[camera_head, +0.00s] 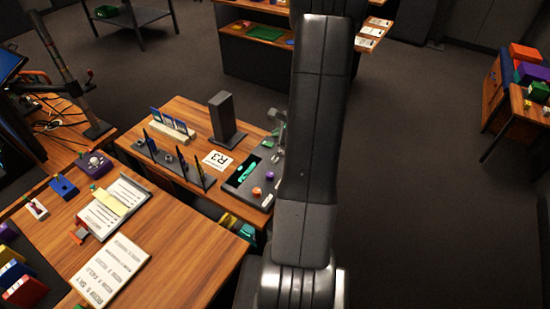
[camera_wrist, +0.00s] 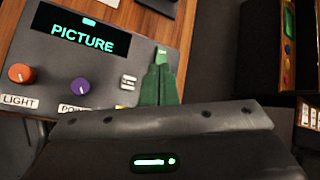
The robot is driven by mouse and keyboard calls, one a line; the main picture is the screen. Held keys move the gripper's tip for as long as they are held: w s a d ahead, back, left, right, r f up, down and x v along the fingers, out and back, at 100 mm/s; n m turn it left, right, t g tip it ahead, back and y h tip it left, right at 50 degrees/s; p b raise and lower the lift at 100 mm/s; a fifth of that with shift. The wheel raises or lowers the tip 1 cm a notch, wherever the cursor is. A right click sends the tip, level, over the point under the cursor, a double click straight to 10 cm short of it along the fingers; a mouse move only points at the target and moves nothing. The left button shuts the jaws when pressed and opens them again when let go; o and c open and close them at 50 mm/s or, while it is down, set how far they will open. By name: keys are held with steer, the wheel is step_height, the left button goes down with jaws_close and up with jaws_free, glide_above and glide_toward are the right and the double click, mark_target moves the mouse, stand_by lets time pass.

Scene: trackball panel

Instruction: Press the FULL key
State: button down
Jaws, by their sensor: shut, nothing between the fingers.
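The dark control panel (camera_wrist: 75,75) fills the left of the wrist view, with a lit display (camera_wrist: 82,38) reading PICTURE. My gripper (camera_wrist: 160,72) is shut and empty, its dark green fingers reaching over the panel's right edge. A small light green piece (camera_wrist: 162,53) with a tiny unreadable mark shows just beyond the fingertips; whether they touch it I cannot tell. Small pale keys or labels (camera_wrist: 128,82) lie left of the fingers. I cannot read FULL on any of them. In the head view the panel (camera_head: 245,196) sits on the wooden table, left of my arm.
An orange knob (camera_wrist: 21,73) over LIGHT and a purple knob (camera_wrist: 79,88) sit on the panel. A yellow piece (camera_wrist: 124,106) is partly hidden by my gripper.

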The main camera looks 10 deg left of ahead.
steer(key=b, duration=0.6)
glide_above(277, 161)
step_height(277, 161, down, 8)
steer(key=shift+w+d+r, duration=0.1)
steer(key=shift+r, duration=0.05)
steer(key=shift+f+b, duration=0.55)
steer(key=shift+b, duration=0.2)
steer(key=shift+f, duration=0.15)
stand_by(1.0)
steer(key=shift+f+b, duration=0.25)
steer(key=shift+b, duration=0.35)
steer(key=shift+f+b, duration=0.45)
steer(key=shift+b, duration=0.1)
stand_by(0.4)
steer(key=shift+r, duration=0.1)
steer(key=shift+r+p, duration=0.65)
steer(key=shift+r, duration=0.15)
